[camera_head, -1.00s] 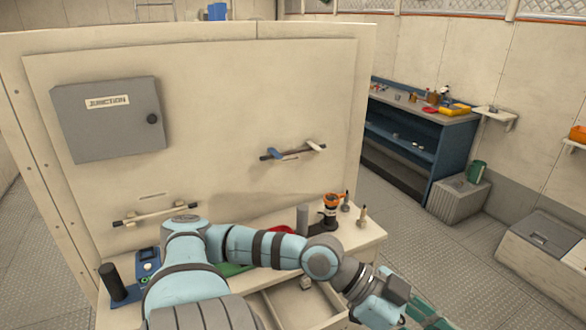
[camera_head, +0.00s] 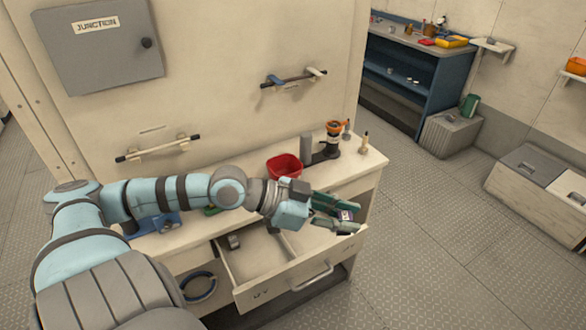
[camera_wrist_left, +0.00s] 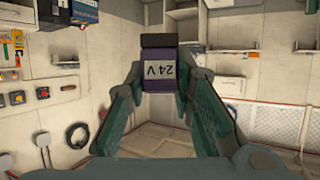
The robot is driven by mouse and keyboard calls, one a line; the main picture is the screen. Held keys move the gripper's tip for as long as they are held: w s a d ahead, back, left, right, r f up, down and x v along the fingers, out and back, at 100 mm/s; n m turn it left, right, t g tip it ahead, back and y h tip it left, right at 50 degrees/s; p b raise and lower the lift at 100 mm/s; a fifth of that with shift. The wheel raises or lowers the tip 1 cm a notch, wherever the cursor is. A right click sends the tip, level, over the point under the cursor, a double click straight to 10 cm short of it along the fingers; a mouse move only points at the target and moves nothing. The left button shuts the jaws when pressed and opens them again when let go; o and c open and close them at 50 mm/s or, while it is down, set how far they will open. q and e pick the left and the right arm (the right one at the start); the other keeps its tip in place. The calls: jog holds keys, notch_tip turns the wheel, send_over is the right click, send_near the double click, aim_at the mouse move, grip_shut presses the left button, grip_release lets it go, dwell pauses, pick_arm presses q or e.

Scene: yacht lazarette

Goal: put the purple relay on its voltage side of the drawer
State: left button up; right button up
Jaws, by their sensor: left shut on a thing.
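The purple relay (camera_wrist_left: 160,85) has a dark top and a white label reading 24V, upside down in the left wrist view. My left gripper (camera_head: 338,210) is shut on it, with a finger on each side. In the head view the relay (camera_head: 346,215) shows small between the green fingers, above the right part of the open drawer (camera_head: 285,284). The drawer has a divider inside and a handle in front. A marking on its front left is too small to read surely. A small dark block (camera_head: 234,241) lies in its left part. My right gripper is out of view.
A coiled ring (camera_head: 199,287) sits left of the drawer.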

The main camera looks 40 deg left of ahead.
pick_arm(q)
jog(key=w+a+f+n+t+y+b, duration=0.2)
jog(key=w+a+f+n+b, duration=0.1)
jog(key=w+a+f+b, duration=0.3)
jog(key=n+t+y+b, duration=0.1)
jog(key=n+y+b, duration=0.1)
jog(key=y+b, duration=0.1)
send_over(310, 243)
notch_tip(310, 243, down, 4)
jog(key=shift+n, duration=0.3)
notch_tip(310, 243, down, 19)
jog(key=b, duration=0.9)
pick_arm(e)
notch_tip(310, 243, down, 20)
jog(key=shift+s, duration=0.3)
pick_arm(q)
jog(key=shift+f, duration=0.15)
jog(key=o, duration=1)
